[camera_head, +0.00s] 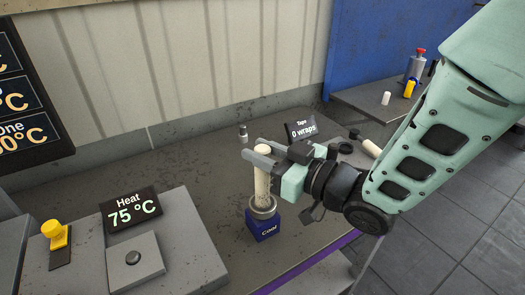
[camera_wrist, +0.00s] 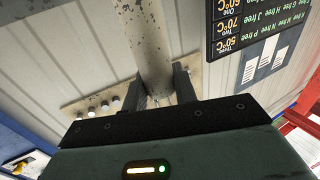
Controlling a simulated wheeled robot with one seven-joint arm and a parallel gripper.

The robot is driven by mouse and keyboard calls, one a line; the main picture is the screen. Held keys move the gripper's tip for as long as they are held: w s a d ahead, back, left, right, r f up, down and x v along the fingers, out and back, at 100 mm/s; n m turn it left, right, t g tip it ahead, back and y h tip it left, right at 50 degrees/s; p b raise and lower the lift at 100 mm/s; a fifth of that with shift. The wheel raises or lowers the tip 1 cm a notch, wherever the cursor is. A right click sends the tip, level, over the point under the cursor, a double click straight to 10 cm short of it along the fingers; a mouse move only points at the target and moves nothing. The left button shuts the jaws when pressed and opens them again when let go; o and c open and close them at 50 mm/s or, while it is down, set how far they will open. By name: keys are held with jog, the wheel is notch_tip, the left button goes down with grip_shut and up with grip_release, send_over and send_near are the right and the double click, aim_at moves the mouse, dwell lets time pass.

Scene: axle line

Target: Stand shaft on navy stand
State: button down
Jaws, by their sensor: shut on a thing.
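The shaft (camera_head: 262,183) is a cream, upright rod in the middle of the head view. Its lower end meets a metal ring on top of the navy stand (camera_head: 263,231), a small block marked "Cool". I cannot tell whether the shaft rests fully in the ring. My gripper (camera_head: 262,160) is shut on the upper part of the shaft, coming in from the right. In the wrist view, the shaft (camera_wrist: 148,45) runs up between the two dark fingers (camera_wrist: 160,88) and looks worn and spotted.
A heater block with a "Heat 75 °C" sign (camera_head: 131,209) stands at the left, beside a yellow lever (camera_head: 55,234). A "Tape 0 wraps" sign (camera_head: 301,130) and a small bottle (camera_head: 243,133) stand behind. A cream cylinder (camera_head: 371,148) lies at right. Bench between heater and stand is clear.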

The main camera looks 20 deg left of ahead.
aim_at(263, 182)
jog(key=shift+s+f+b, duration=0.1)
jog(key=shift+f+b, duration=0.9)
jog(key=shift+f, duration=0.1)
dwell(0.3)
jog(key=c, duration=1)
grip_release()
jog(key=shift+c, duration=0.2)
jog(key=shift+d, duration=0.15)
